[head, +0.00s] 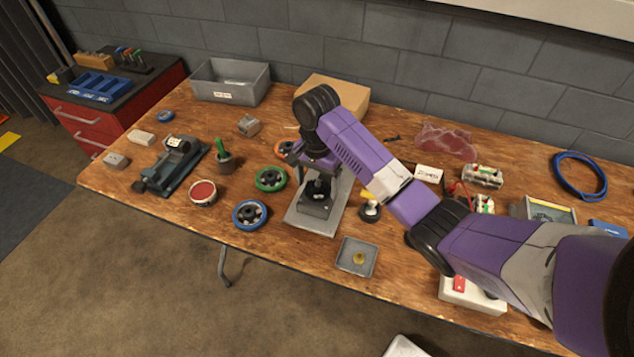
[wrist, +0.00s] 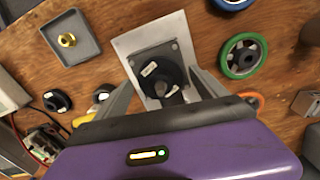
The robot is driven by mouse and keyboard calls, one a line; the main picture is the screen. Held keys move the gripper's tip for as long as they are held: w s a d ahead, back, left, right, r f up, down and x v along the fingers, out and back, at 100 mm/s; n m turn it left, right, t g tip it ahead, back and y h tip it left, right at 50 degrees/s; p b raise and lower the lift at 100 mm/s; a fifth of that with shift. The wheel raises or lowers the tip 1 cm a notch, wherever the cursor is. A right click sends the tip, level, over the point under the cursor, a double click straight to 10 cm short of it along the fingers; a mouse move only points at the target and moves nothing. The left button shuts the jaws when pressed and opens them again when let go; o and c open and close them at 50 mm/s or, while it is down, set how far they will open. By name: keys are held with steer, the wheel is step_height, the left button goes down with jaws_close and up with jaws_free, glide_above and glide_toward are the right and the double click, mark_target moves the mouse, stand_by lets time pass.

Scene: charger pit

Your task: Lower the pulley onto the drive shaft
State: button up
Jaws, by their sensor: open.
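In the head view a dark motor-like unit (head: 314,203) stands on a pale plate (head: 300,222) in the middle of the bench. My gripper (head: 318,172) is just above it, pointing down. In the wrist view a black round part with white marks (wrist: 160,74) lies on the unit's square dark top, between my fingers. It may be the pulley; I cannot tell how it sits on the shaft. My gripper (wrist: 161,80) is open, a finger on each side, apparently holding nothing. A grey stub (wrist: 164,90) shows there; its lower end is hidden by my gripper.
A green-rimmed wheel (head: 270,179) and a blue-rimmed wheel (head: 250,214) lie to the left. A grey tray (head: 357,256) with a brass piece is at the front right. A black knob-like part (head: 370,211) stands close on the right. A cardboard box (head: 345,92) is behind.

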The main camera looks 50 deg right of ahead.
step_height(320, 180, up, 8)
steer(key=p, duration=0.3)
steer(key=shift+f, duration=0.1)
stand_by(0.6)
